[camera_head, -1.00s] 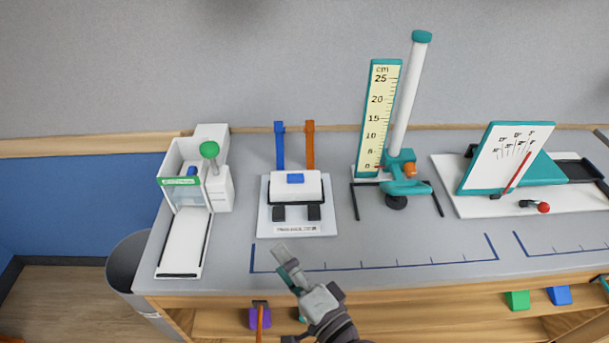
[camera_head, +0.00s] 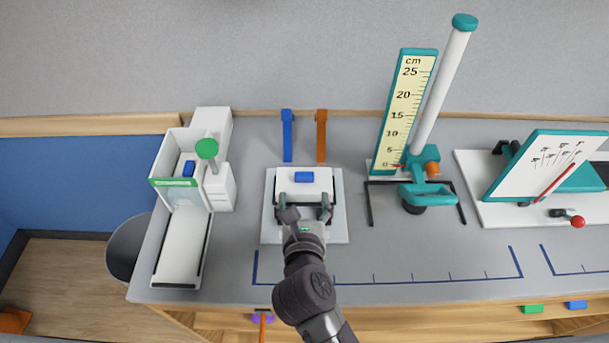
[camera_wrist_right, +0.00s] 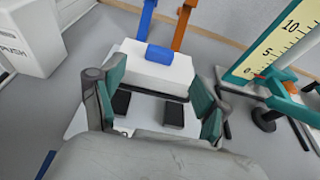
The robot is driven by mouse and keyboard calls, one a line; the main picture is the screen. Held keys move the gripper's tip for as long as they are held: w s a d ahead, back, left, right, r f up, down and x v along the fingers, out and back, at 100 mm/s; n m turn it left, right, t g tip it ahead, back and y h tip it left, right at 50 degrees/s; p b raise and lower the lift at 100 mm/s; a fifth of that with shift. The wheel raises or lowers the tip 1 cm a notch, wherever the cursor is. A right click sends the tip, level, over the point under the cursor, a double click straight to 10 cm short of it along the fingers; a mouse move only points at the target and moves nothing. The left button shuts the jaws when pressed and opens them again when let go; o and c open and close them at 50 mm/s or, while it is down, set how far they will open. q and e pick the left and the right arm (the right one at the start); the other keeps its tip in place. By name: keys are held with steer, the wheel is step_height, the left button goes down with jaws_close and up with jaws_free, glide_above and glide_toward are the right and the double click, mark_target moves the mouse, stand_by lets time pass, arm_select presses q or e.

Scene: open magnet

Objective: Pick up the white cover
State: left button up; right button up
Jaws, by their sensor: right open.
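The white cover (camera_head: 318,187) is a block with a blue handle (camera_head: 304,177) on top. It sits on a white base plate (camera_head: 270,225) on the bench. My right gripper (camera_head: 305,208) is open and empty at the cover's front side. In the right wrist view the cover (camera_wrist_right: 150,68) shows beyond and between the spread fingers (camera_wrist_right: 160,98), with the blue handle (camera_wrist_right: 160,54) on it. Two dark blocks (camera_wrist_right: 172,117) on the plate show between the fingers. I cannot tell whether a finger touches the cover. My left gripper is not in view.
A white device with a green knob (camera_head: 207,149) is to the left. A ruler stand (camera_head: 405,110) with a tilted tube is to the right. The bench front has free room.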

mark_target(304, 175)
steer(key=x, duration=0.3)
steer(key=shift+w, duration=0.15)
steer(key=shift+w+f, duration=0.15)
steer(key=shift+w, duration=0.2)
steer(key=shift+w+p, duration=0.5)
steer(key=shift+p, duration=0.05)
steer(key=p+x, duration=0.1)
steer(key=x, duration=0.2)
steer(key=shift+w, duration=0.4)
steer(key=shift+w+f, duration=0.2)
steer(key=shift+w, duration=0.05)
steer(key=shift+s, duration=0.1)
steer(key=shift+c, duration=0.7)
steer(key=c, duration=0.9)
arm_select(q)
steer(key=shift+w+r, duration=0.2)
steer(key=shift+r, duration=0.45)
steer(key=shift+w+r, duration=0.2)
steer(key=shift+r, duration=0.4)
arm_select(e)
steer(key=shift+r, duration=0.1)
